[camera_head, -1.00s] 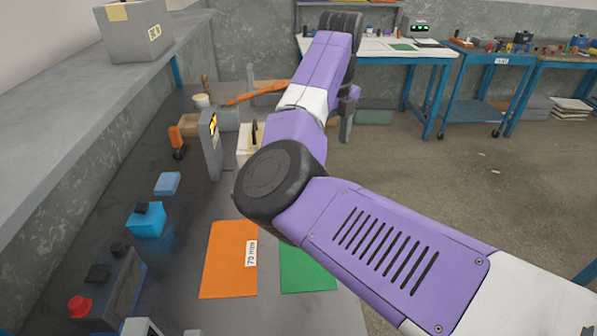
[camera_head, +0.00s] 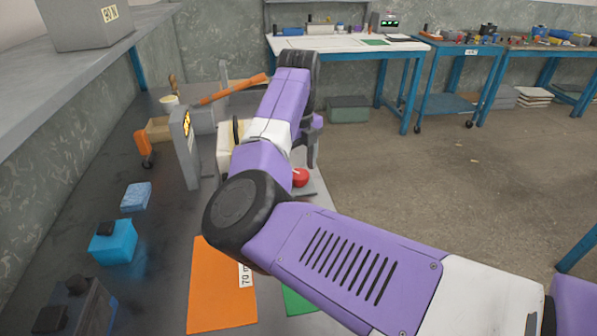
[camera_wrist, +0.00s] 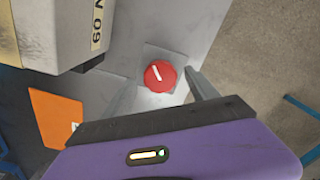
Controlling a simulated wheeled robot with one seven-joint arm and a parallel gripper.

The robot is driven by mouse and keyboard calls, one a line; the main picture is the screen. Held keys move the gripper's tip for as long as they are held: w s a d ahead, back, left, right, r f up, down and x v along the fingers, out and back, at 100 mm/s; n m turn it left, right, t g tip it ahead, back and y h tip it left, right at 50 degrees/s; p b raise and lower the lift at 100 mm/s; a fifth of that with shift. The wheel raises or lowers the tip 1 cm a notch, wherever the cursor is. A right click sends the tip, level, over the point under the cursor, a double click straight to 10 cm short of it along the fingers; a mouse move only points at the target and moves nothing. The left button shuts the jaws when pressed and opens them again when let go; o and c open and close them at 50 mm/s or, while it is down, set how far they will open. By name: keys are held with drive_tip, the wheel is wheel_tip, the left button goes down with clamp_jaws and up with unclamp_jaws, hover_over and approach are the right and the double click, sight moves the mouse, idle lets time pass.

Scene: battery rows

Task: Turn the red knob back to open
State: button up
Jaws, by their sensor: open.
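The red knob (camera_head: 300,178) sits on a small grey plate at the right edge of the bench, partly behind my arm in the head view. In the wrist view the red knob (camera_wrist: 160,76) is round, with a white line on top slanting slightly from upper left to lower right. My gripper (camera_wrist: 163,92) is open, with one finger to each side of the knob. I cannot tell whether the fingers touch it.
A beige block (camera_wrist: 55,30) marked 60 N stands left of the knob in the wrist view. An orange mat (camera_head: 215,290) and a blue box (camera_head: 113,243) lie nearer on the bench. Open floor (camera_head: 450,200) is to the right.

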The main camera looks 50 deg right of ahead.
drive_tip(key=shift+f, duration=0.75)
drive_tip(key=c, duration=1.4)
drive_tip(key=shift+o, duration=0.2)
drive_tip(key=shift+r+n+p, duration=0.15)
drive_tip(key=shift+n+p, duration=0.15)
drive_tip(key=shift+p, duration=0.15)
